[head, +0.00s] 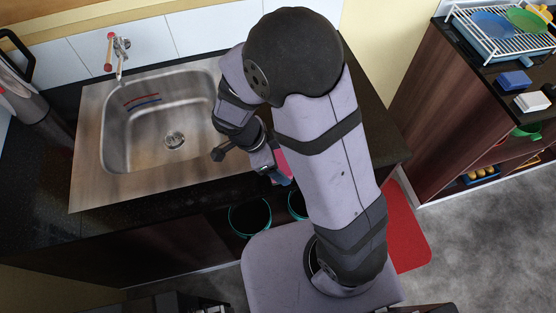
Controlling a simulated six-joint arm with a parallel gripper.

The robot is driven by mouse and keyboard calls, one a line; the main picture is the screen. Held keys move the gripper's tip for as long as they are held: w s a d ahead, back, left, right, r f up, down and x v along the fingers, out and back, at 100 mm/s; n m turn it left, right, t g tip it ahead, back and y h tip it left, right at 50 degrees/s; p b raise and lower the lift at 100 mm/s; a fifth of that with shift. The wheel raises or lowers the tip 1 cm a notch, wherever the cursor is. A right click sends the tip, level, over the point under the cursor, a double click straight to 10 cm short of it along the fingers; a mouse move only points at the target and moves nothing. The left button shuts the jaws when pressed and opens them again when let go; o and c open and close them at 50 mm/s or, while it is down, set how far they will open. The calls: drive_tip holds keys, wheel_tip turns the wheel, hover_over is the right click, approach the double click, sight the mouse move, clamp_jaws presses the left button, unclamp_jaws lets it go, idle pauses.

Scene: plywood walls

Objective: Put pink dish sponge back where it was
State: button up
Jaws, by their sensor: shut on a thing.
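The pink dish sponge (282,160) shows as a small pink patch beside my wrist, near the front edge of the dark counter, right of the sink. My gripper (279,174) is shut on it. My arm hides part of the sponge and of the counter around it. Whether the sponge touches the counter cannot be told from this view.
A steel sink (140,145) with a tap (119,57) is left of my arm. Two teal-rimmed bins (250,216) stand below the counter. At right, a cabinet carries a dish rack (500,35), a blue block (514,81) and a white block (532,101). A red mat (405,230) lies on the floor.

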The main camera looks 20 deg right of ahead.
drive_tip(key=shift+f+b, duration=0.25)
drive_tip(key=shift+b, duration=0.1)
drive_tip(key=o, duration=1.1)
drive_tip(key=shift+r, duration=0.1)
drive_tip(key=shift+r+p, duration=0.15)
drive_tip(key=shift+p, duration=0.15)
